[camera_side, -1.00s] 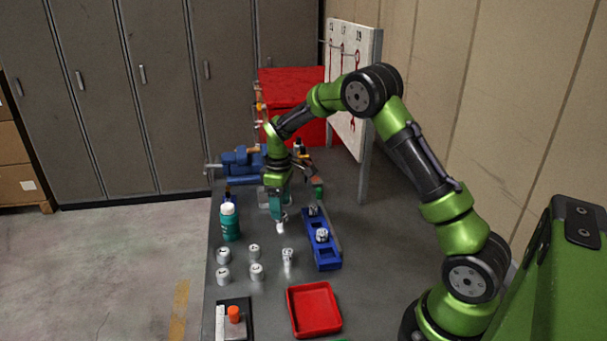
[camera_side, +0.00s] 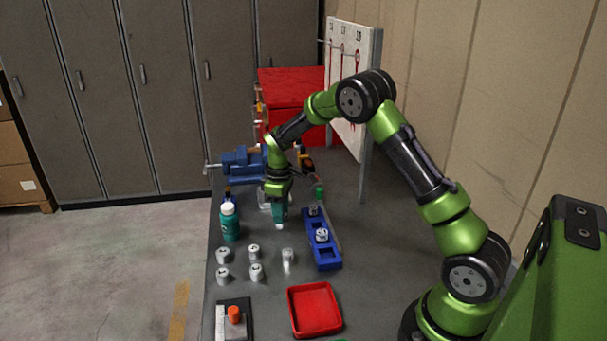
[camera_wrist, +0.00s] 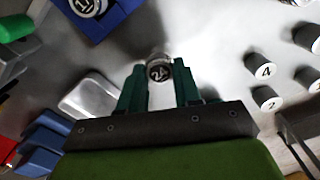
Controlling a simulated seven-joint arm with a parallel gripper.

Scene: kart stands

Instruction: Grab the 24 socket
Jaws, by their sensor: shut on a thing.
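The 24 socket (camera_wrist: 159,72) is a small metal cylinder with a dark top marked 24. In the wrist view it sits between the tips of the two teal fingers. My gripper (camera_wrist: 157,84) is shut on it. In the side view my gripper (camera_side: 279,222) points down at the table, left of the blue socket holder (camera_side: 325,258). The socket's pale lower end (camera_side: 279,227) shows just under the fingers. I cannot tell whether it touches the table. The holder carries two other sockets, and one on it (camera_wrist: 88,6) shows at the wrist view's top edge.
A green bottle (camera_side: 230,223) stands left. A red tray (camera_side: 315,330) lies in front. A blue vise (camera_side: 243,160) is behind.

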